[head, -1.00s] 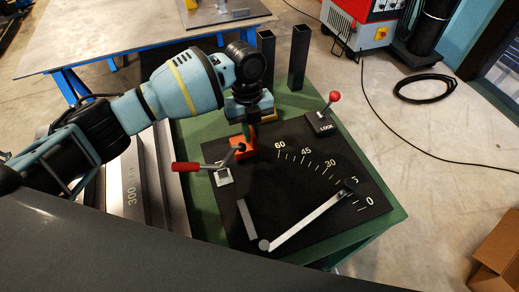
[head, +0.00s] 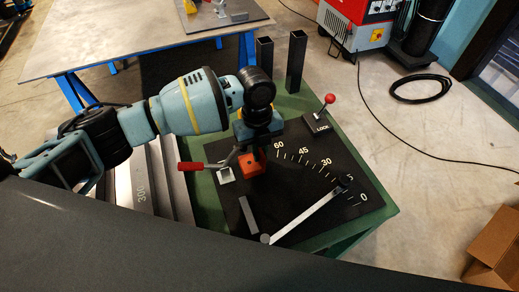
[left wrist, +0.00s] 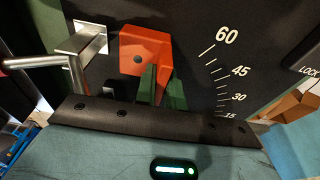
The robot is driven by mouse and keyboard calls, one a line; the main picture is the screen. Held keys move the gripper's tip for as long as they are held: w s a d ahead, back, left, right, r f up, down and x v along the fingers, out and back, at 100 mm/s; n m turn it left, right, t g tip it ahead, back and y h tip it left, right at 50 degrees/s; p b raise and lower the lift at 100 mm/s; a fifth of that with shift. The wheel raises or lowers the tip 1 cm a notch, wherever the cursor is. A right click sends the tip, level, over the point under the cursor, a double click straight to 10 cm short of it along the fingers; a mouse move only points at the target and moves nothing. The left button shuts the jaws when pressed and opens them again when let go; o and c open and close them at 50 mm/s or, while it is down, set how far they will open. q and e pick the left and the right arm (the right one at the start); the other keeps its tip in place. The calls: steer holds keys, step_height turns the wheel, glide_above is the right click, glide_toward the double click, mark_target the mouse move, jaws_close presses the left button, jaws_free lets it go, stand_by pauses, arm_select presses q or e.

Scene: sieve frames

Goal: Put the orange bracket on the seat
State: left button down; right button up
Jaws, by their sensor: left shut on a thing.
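The orange bracket (head: 251,168) is at the fingers of my left gripper (head: 250,150), which is shut on it. The bracket is over the black angle plate (head: 310,205), just right of the red-handled toggle clamp (head: 202,166). In the left wrist view the bracket (left wrist: 145,50) shows a flat face with a dark hole, and the clamp's metal parts (left wrist: 85,45) are to its left. I cannot make out the seat, or whether the bracket touches the plate. My right gripper is not in view.
A metal bar (head: 249,215) and a long pivoting arm (head: 305,215) lie on the plate in front. A LOCK block with a red-knobbed lever (head: 326,105) stands at the back right. Two dark square posts (head: 296,60) rise behind my gripper.

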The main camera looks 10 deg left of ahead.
arm_select(q)
steer(key=c, duration=1.8)
jaws_free()
steer(key=shift+o, duration=0.2)
step_height(320, 180, up, 12)
steer(key=w, duration=0.1)
steer(key=shift+w+a, duration=0.25)
steer(key=shift+a, duration=0.2)
